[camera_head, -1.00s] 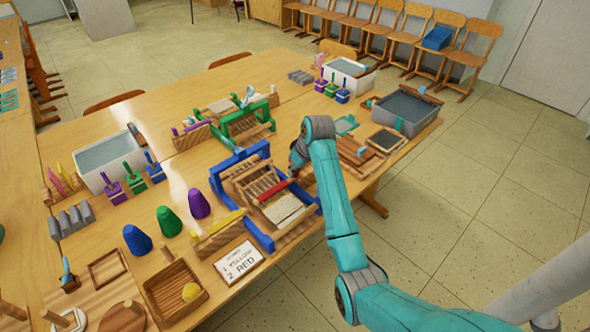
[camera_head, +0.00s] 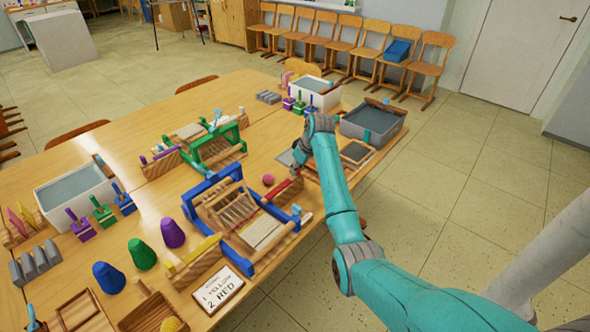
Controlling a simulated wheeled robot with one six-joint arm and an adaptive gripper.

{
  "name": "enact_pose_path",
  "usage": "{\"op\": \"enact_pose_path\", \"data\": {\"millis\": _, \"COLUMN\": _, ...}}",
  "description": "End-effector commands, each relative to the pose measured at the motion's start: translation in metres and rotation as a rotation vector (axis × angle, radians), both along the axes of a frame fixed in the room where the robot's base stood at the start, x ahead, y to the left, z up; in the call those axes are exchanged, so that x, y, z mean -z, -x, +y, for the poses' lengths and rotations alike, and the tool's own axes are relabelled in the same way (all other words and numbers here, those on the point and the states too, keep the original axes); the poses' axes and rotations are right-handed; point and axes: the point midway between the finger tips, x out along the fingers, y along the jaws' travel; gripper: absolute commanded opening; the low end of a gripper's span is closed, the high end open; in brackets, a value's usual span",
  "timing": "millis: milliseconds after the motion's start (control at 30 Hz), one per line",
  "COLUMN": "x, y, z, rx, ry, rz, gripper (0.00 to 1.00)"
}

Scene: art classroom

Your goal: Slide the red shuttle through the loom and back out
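The blue-framed loom (camera_head: 214,184) stands on the near table, with wooden bars and a pale woven cloth (camera_head: 262,232) at its front. The red shuttle (camera_head: 276,193) is a thin slanting bar at the loom's right side. Its left end is near the warp; I cannot tell whether it is still between the threads. My gripper (camera_head: 296,172) is at the shuttle's right end and appears shut on it; the fingers are small and partly hidden by my arm. The yellow shuttle (camera_head: 203,248) lies on a wooden rack left of the loom. A card (camera_head: 218,290) reads yellow 1, red 2.
A pink ball (camera_head: 268,180) lies just behind the shuttle. A green loom (camera_head: 228,136) stands behind. Grey-filled tubs (camera_head: 372,120) and a board (camera_head: 355,152) are to the right. Purple, green and blue cones (camera_head: 142,254) stand at left. Open floor lies right of the table.

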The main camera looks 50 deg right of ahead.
Motion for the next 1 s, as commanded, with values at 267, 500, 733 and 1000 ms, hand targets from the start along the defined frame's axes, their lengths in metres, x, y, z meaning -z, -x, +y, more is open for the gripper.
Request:
{"op": "enact_pose_path", "data": {"millis": 267, "x": -0.001, "y": 0.0, "z": -0.002, "rx": 0.004, "ry": 0.004, "rz": -0.002, "gripper": 0.42}}
{"op": "enact_pose_path", "data": {"millis": 500, "x": -0.008, "y": 0.003, "z": -0.002, "rx": 0.003, "ry": 0.003, "rz": -0.002, "gripper": 0.42}}
{"op": "enact_pose_path", "data": {"millis": 733, "x": -0.044, "y": 0.018, "z": -0.004, "rx": 0.005, "ry": 0.006, "rz": -0.005, "gripper": 0.42}}
{"op": "enact_pose_path", "data": {"millis": 1000, "x": -0.09, "y": 0.037, "z": -0.004, "rx": 0.005, "ry": 0.004, "rz": -0.004, "gripper": 0.42}}
